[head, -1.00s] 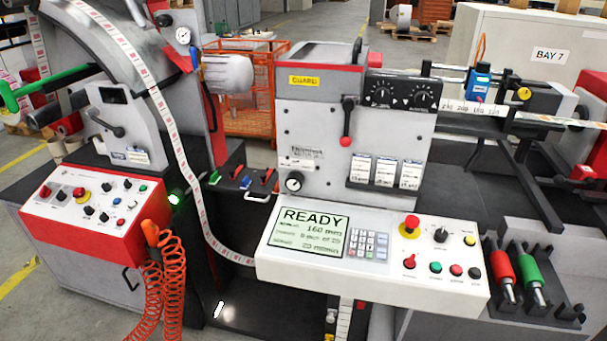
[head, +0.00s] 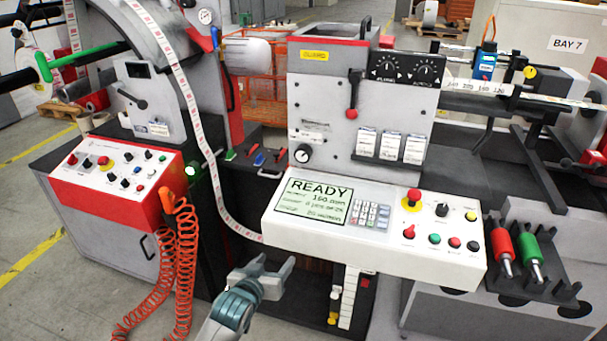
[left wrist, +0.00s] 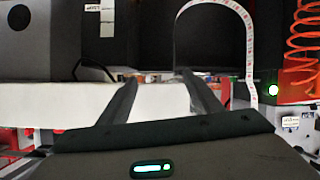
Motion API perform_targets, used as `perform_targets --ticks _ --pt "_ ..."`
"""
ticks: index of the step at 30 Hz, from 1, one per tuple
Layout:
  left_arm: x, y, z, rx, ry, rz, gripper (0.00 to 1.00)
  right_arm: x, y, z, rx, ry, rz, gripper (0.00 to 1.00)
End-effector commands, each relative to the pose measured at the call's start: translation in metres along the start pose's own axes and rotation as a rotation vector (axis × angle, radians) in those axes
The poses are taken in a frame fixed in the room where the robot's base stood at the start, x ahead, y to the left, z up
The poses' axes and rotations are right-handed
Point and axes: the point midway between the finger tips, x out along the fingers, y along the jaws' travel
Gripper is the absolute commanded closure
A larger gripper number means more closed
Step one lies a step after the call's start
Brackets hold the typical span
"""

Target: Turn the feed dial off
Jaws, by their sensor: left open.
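A black panel (head: 405,71) with two round dials, a left one (head: 384,68) and a right one (head: 424,71), sits at the upper right of the grey guard housing. Another black rotary knob (head: 442,210) stands on the white console (head: 375,238), right of the red emergency button. The small lettering is too blurred to tell which is the feed dial. My left gripper (head: 272,264) is open and empty, low in front of the console's left end. In the left wrist view its two dark fingers (left wrist: 161,78) stand apart before a white surface. My right gripper is not in view.
The console screen (head: 312,202) reads READY. A red-knobbed lever (head: 352,95) hangs on the housing. A red control box (head: 112,185) with coiled orange hoses (head: 180,260) stands left. A label strip (head: 205,150) loops down to the console. Red and green rollers (head: 529,252) lie right.

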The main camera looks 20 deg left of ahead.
Motion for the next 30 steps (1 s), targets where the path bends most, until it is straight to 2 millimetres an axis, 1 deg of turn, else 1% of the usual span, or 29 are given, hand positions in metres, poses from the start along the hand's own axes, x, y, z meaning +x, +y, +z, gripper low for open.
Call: perform_targets --ticks 1,3,8,9,11,12,19,22,24,30 --pt "-0.005 0.002 -0.017 -0.006 0.028 0.004 0.41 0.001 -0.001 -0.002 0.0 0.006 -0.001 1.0" --pt "-0.012 0.005 -0.036 -0.014 0.058 0.009 0.41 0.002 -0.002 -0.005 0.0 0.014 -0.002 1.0" --pt "-0.028 0.011 -0.078 -0.035 0.126 0.022 0.41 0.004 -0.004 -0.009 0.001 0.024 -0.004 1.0" --pt "-0.026 0.013 -0.092 -0.043 0.155 0.028 0.41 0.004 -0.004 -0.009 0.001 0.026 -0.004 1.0" --pt "-0.026 0.015 -0.112 -0.057 0.197 0.037 0.41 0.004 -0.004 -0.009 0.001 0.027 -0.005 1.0" --pt "-0.023 0.015 -0.122 -0.064 0.218 0.043 0.41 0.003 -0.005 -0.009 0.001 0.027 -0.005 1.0" --pt "-0.013 0.019 -0.178 -0.104 0.342 0.078 0.41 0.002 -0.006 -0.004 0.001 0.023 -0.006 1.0" --pt "-0.011 0.02 -0.196 -0.116 0.383 0.092 0.41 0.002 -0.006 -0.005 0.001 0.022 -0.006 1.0" --pt "-0.01 0.021 -0.204 -0.123 0.4 0.098 0.41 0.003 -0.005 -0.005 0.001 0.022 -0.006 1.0" --pt "-0.009 0.021 -0.206 -0.125 0.406 0.101 0.41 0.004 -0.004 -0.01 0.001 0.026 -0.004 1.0"
